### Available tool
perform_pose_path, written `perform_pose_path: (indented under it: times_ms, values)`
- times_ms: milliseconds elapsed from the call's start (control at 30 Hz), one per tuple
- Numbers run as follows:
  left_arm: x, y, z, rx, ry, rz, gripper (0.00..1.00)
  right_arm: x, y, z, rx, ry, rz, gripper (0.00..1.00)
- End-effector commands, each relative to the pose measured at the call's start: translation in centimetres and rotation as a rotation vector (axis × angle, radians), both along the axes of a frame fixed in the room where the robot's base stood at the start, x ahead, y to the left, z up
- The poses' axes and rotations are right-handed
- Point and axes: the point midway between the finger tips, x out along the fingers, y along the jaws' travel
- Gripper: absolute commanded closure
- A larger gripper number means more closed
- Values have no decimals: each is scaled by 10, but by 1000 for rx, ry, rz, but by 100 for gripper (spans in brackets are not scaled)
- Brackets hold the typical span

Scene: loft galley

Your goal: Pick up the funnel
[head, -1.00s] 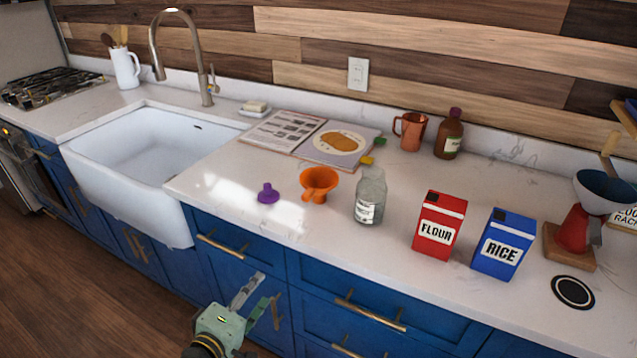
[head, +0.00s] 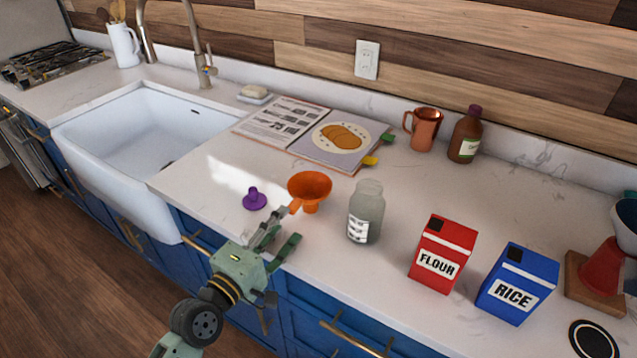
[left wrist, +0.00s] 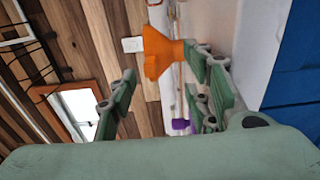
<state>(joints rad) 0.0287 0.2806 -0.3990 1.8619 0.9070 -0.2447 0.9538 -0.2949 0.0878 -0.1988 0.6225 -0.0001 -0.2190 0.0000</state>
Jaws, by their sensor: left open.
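The orange funnel (head: 310,185) stands wide mouth up on the white counter, between a small purple piece (head: 254,199) and a glass jar (head: 365,212). My left gripper (head: 279,238) is open and empty at the counter's front edge, just in front of the funnel and apart from it. In the left wrist view the funnel (left wrist: 160,50) shows ahead, beyond the gap between the open fingers (left wrist: 164,85). The purple piece (left wrist: 180,124) is partly hidden there by a finger. My right gripper is not in view.
A red flour box (head: 441,256) and a blue rice box (head: 517,285) stand to the right. An open book (head: 345,140), a copper mug (head: 423,130) and a brown bottle (head: 465,137) are behind. The sink (head: 148,125) is left. Blue drawers with handles lie below the edge.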

Motion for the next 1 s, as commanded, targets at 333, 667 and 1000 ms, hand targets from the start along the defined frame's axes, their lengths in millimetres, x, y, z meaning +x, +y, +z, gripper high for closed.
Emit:
perform_pose_path:
  times_ms: [333, 667, 1000]
  values:
    - [20, -14, 2, -1, -1, 1, 54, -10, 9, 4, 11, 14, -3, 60]
    - [57, -37, 6, 1, -1, 0, 54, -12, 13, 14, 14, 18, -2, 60]
    - [65, -43, 4, 0, 0, 0, 54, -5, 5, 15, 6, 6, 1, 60]
